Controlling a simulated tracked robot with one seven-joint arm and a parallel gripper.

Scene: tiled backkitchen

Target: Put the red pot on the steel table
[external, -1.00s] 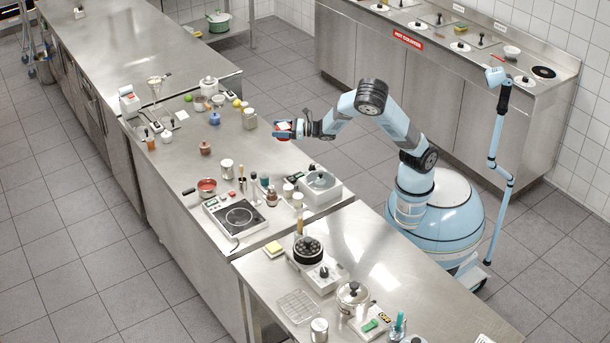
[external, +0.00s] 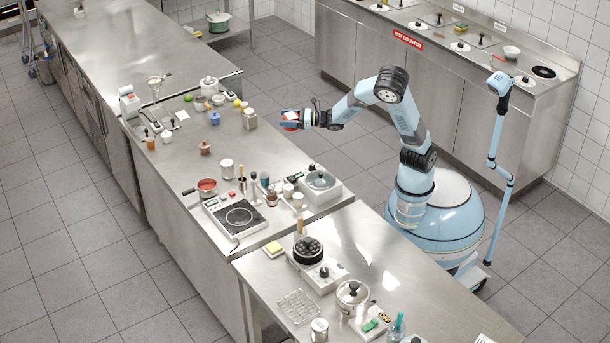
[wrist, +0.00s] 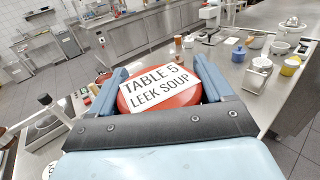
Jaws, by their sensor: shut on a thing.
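My gripper (external: 298,119) is shut on the red pot (external: 289,125), held in the air near the long steel table's (external: 285,165) right edge. In the wrist view the pot (wrist: 180,98) sits between the two blue fingers. A white card reading "TABLE 5 LEEK SOUP" covers much of its top, and its lower part is hidden. I cannot tell whether it is over the table or just beyond its edge. A smaller red pan (external: 206,185) with a dark handle stands on the same table.
The long table holds an induction hob (external: 238,217), a blue pot (external: 214,118), a brownish-red pot (external: 205,148) and a cream canister (external: 250,119). A bare stretch lies right of the brownish-red pot. A nearer steel table (external: 365,235) carries cookers. Tiled floor lies beyond the right edge.

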